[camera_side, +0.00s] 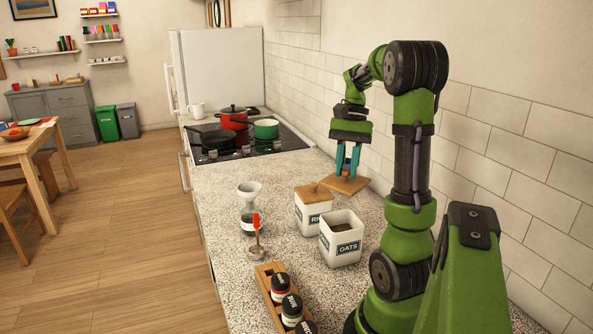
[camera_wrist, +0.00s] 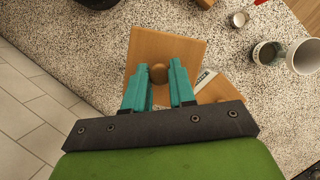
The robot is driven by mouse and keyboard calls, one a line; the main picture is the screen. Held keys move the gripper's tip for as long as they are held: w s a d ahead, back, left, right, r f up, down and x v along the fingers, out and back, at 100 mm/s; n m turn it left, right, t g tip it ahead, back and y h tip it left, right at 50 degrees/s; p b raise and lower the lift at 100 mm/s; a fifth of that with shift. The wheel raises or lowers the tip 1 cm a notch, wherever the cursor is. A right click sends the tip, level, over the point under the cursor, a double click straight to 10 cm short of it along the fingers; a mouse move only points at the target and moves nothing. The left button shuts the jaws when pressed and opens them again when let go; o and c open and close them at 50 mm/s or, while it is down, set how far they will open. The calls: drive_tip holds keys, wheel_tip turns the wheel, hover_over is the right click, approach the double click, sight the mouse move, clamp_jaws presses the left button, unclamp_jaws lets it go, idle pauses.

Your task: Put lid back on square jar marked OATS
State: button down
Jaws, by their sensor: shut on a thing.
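The square white jar marked OATS (camera_side: 341,247) stands uncovered on the counter, with dark contents showing at its open top. Its square wooden lid (camera_side: 344,184) is in the air above and behind the jar, near the tiled wall. My gripper (camera_side: 347,176) points down and is shut on the lid. In the wrist view the lid (camera_wrist: 172,45) has a round knob (camera_wrist: 158,73) between the teal fingers (camera_wrist: 160,85). In that view the OATS jar cannot be made out clearly.
A similar white jar (camera_side: 307,216) with a wooden lid stands just behind the OATS jar. Pots (camera_side: 233,118) sit on the stove.

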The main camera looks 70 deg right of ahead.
sight(346, 177)
wheel_tip(346, 177, down, 10)
idle(0.8)
drive_tip(key=shift+f, duration=0.2)
idle(1.9)
drive_tip(key=shift+c, duration=1.9)
unclamp_jaws()
drive_tip(key=shift+r, duration=0.1)
drive_tip(key=shift+r, duration=3.45)
clamp_jaws()
